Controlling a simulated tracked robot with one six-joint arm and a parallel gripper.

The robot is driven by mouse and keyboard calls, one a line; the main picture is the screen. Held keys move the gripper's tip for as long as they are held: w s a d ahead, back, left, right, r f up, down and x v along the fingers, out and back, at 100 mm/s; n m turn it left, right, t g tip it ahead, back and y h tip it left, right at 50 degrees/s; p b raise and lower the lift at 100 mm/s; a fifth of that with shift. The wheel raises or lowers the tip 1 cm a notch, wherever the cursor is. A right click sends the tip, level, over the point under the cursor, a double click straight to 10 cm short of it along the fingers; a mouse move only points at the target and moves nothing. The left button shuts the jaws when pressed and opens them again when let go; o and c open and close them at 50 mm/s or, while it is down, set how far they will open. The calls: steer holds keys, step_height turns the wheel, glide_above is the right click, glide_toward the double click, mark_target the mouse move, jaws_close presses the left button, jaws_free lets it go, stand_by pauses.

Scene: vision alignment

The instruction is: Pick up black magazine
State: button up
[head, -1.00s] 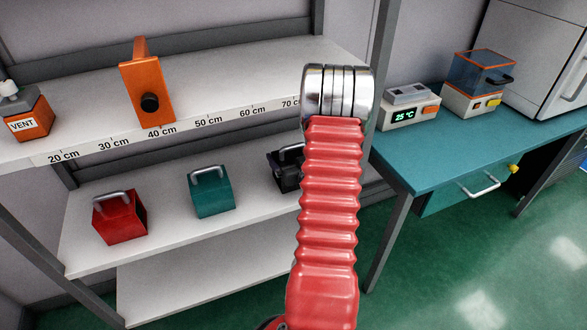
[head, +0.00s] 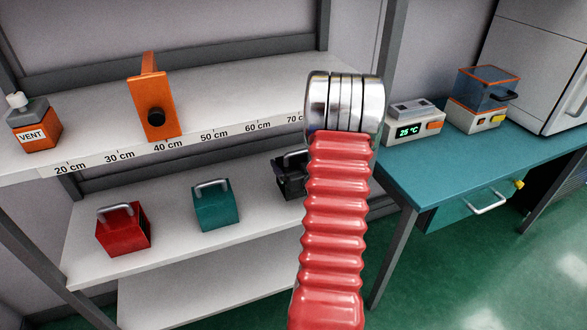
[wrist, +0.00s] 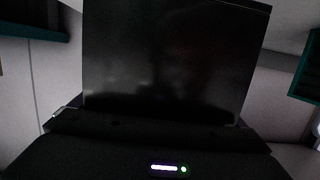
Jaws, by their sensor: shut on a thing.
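The black magazine (head: 289,182), a dark box with a handle on top, is at the right end of the lower shelf. My red ribbed arm hides its right side. In the wrist view its flat black face (wrist: 175,55) fills the middle, close to the camera. My gripper (wrist: 160,123) shows as a dark body along the bottom of the wrist view, shut on the magazine. Its fingertips are too dark to make out. In the head view my arm hides the gripper.
On the lower shelf (head: 180,245), a teal box (head: 216,210) and a red box (head: 123,235) stand left of the magazine. An orange unit (head: 158,115) and a VENT bottle (head: 35,130) stand on the upper shelf above. A teal bench (head: 455,160) is at right.

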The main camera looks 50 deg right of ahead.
step_height(320, 180, up, 7)
steer(key=shift+f, duration=0.2)
stand_by(0.7)
